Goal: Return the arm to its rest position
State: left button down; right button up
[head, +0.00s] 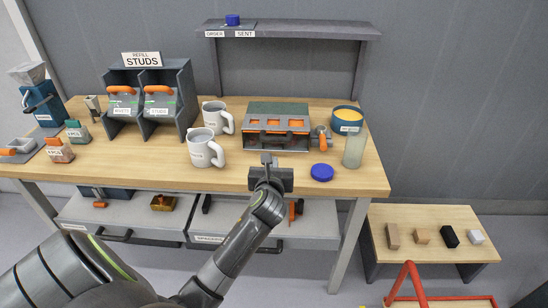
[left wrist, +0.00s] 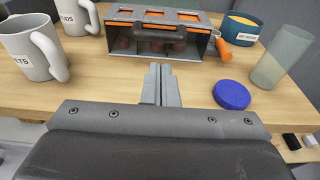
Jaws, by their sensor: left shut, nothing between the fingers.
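My left gripper (head: 266,160) is over the front part of the wooden workbench (head: 350,186), just in front of a grey box with orange openings (head: 278,127). In the left wrist view its two fingers (left wrist: 161,84) are together with nothing between them. The same box (left wrist: 160,32) stands beyond the fingertips there, apart from them. The left arm reaches in from the lower left of the head view. My right gripper is in neither view.
A blue disc (head: 321,172) and a translucent cup (head: 354,150) stand right of the gripper. Two mugs, the nearer one (head: 205,149), stand left. A blue bowl (head: 347,119) is behind. Drawers (head: 210,222) hang below the bench top. A low table (head: 432,225) with small blocks stands right.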

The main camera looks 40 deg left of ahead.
pick_arm(q)
jog(key=shift+v, duration=1)
jog(key=s+d+f+n+g+h, duration=0.15)
jog(key=s+f+n, duration=0.25)
jog(key=f, duration=0.8)
jog(key=s+f+n+g+h, duration=0.25)
jog(key=s+f+n, duration=0.2)
jog(key=f, duration=0.75)
jog(key=s+f+n+g+h, duration=0.15)
jog(key=s+f+n, duration=0.25)
jog(key=f, duration=0.8)
jog(key=s+d+f+n+g, duration=0.1)
jog(key=s+f+n, duration=0.4)
jog(key=s, duration=0.6)
jog(key=s+d+f+n+g+h, duration=0.1)
jog(key=s+f+n+g, duration=0.2)
jog(key=s, duration=0.9)
jog(key=s+d+f+n+g+h, duration=0.1)
jog(key=s+d+f+n+g, duration=0.1)
jog(key=s+f+n, duration=0.7)
jog(key=s+f, duration=0.1)
jog(key=s, duration=0.1)
jog(key=shift+s+f+g, duration=0.3)
jog(key=shift+s+g, duration=0.05)
jog(key=shift+s, duration=0.05)
jog(key=shift+n, duration=0.25)
